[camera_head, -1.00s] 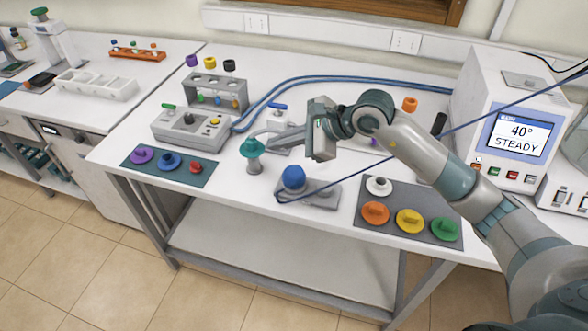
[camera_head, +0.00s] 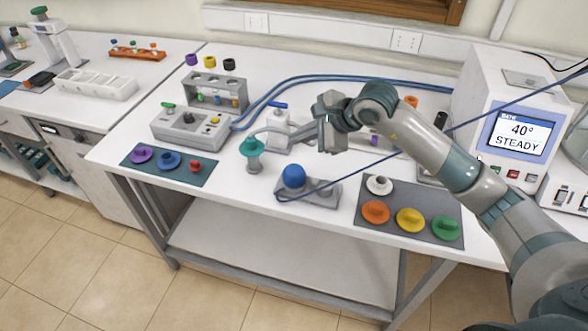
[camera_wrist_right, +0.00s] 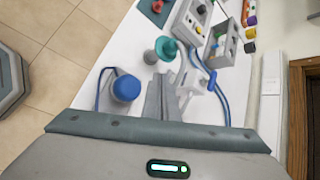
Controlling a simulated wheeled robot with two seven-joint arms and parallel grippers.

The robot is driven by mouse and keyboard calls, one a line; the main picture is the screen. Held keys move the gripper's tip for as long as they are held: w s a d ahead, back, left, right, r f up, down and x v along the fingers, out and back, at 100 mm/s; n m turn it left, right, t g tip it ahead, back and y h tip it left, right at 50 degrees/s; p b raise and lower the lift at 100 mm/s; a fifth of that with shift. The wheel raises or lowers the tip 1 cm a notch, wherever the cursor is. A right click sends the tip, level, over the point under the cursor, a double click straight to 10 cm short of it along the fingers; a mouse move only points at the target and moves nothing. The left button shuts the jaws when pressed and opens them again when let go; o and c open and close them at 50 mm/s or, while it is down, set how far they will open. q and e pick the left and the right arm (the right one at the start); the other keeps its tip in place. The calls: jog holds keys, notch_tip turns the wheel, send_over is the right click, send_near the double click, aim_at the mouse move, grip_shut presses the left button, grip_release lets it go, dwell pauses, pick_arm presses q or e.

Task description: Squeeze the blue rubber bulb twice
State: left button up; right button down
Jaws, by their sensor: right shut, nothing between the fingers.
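The blue rubber bulb (camera_head: 293,176) sits on a small grey base (camera_head: 322,194) near the front edge of the table. A blue tube runs from this base. The bulb also shows in the right wrist view (camera_wrist_right: 126,88), left of my fingers. My right gripper (camera_head: 300,140) is shut and empty, above and behind the bulb and apart from it. In the right wrist view the closed fingers (camera_wrist_right: 162,92) point toward the teal-topped stand. My left gripper is not in view.
A teal-topped stand (camera_head: 252,149) is left of the bulb. A mat with coloured knobs (camera_head: 445,206) lies to the right, beside a heater reading 40° STEADY (camera_head: 520,139). Table between bulb and left mat is partly clear.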

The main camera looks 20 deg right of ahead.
jog(key=b, duration=0.3)
send_over(292, 168)
jog(key=s+d, duration=0.1)
notch_tip(292, 168, down, 6)
jog(key=shift+s+d+f, duration=0.1)
jog(key=shift+s+d, duration=0.05)
jog(key=shift+f+b, duration=0.6)
jog(key=shift+b, duration=0.1)
dwell(1.3)
jog(key=shift+f+b, duration=0.4)
jog(key=shift+b, duration=0.3)
jog(key=shift+f+b, duration=0.95)
dwell(1.1)
jog(key=shift+r, duration=0.1)
jog(key=shift+r+p, duration=0.5)
jog(key=shift+r, duration=0.75)
jog(key=shift+r+p, duration=0.9)
jog(key=shift+r, duration=1.6)
